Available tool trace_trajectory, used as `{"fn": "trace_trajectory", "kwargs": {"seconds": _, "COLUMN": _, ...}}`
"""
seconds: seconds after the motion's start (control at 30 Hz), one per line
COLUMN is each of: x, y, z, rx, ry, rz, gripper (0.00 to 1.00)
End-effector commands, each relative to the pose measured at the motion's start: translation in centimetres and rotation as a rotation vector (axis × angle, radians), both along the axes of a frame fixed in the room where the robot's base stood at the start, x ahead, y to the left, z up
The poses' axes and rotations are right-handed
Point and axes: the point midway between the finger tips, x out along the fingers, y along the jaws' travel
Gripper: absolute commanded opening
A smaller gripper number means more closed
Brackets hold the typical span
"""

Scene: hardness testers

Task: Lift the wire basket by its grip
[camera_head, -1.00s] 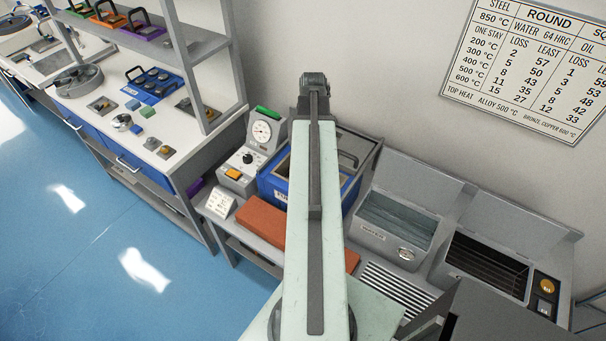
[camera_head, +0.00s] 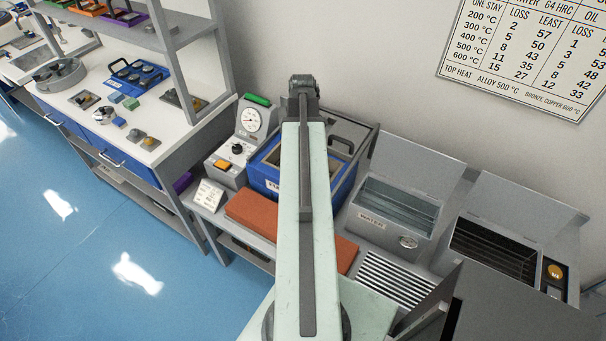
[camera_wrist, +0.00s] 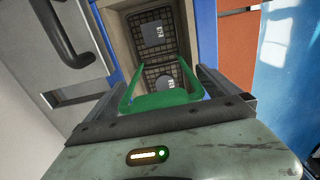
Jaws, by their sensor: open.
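In the wrist view, the dark wire basket (camera_wrist: 141,49) sits inside the blue-walled tank, with grey labelled pieces in it. Its green grip (camera_wrist: 163,101) is a U-shaped bar standing toward the camera. My gripper (camera_wrist: 162,92) is open, with one finger to the left and one to the right of the green grip. I cannot tell whether either finger touches it. In the head view the blue tank (camera_head: 262,178) shows partly behind my arm. The basket and my gripper are hidden there.
The tank's raised lid carries a black handle (camera_wrist: 66,38). An orange slab (camera_head: 255,214) lies in front of the tank. A dial tester (camera_head: 236,150) stands to its left, an open water bath (camera_head: 372,226) to its right. A dark-racked unit (camera_head: 492,249) stands farther right.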

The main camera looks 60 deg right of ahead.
Motion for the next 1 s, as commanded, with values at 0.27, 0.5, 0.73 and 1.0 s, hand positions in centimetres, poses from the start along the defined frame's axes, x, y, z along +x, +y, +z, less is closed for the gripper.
{"fn": "trace_trajectory", "kwargs": {"seconds": 0.27, "x": 0.0, "y": 0.0, "z": 0.1, "rx": 0.0, "ry": 0.0, "rz": -0.001, "gripper": 0.78}}
{"fn": "trace_trajectory", "kwargs": {"seconds": 0.5, "x": -0.1, "y": 0.0, "z": 0.1, "rx": 0.0, "ry": 0.0, "rz": -0.001, "gripper": 0.16}}
{"fn": "trace_trajectory", "kwargs": {"seconds": 0.73, "x": -0.1, "y": -0.1, "z": 0.2, "rx": 0.0, "ry": 0.0, "rz": -0.002, "gripper": 0.16}}
{"fn": "trace_trajectory", "kwargs": {"seconds": 1.0, "x": -0.1, "y": -0.1, "z": 3.0, "rx": 0.0, "ry": 0.0, "rz": -0.002, "gripper": 0.16}}
